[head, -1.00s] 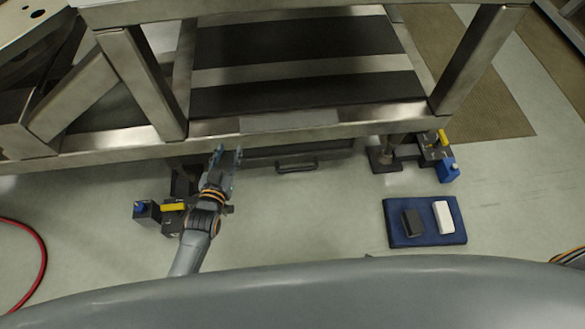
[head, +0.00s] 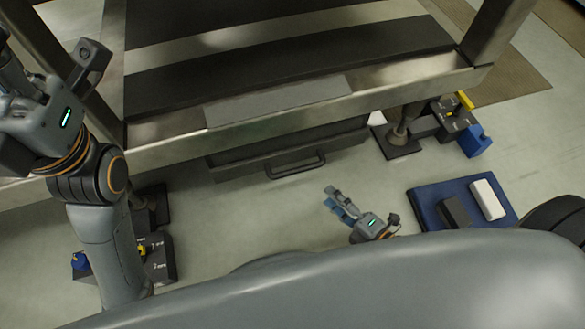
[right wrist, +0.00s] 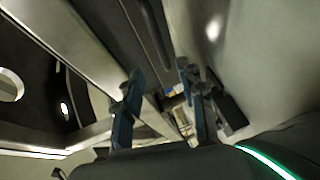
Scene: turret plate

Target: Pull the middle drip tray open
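The drip tray (head: 232,168) is a dark flat-fronted drawer under the steel frame in the head view. Its dark bar handle (head: 296,166) is on the front face. The tray looks pushed in under the frame. My right gripper (head: 335,203) is low in front of the tray, to the right of and nearer than the handle, not touching it. Its two blue-grey fingers are apart and empty, and they also show apart in the right wrist view (right wrist: 163,112). My left gripper (head: 48,62) is raised close to the camera at the upper left, its fingers spread and partly cut off by the picture edge.
The steel frame rail (head: 290,112) runs above the tray. A dark foot (head: 400,143) and a blue-and-yellow-marked block (head: 455,125) stand at right. A blue mat (head: 430,195) carries a black block (head: 455,212) and a white block (head: 488,199).

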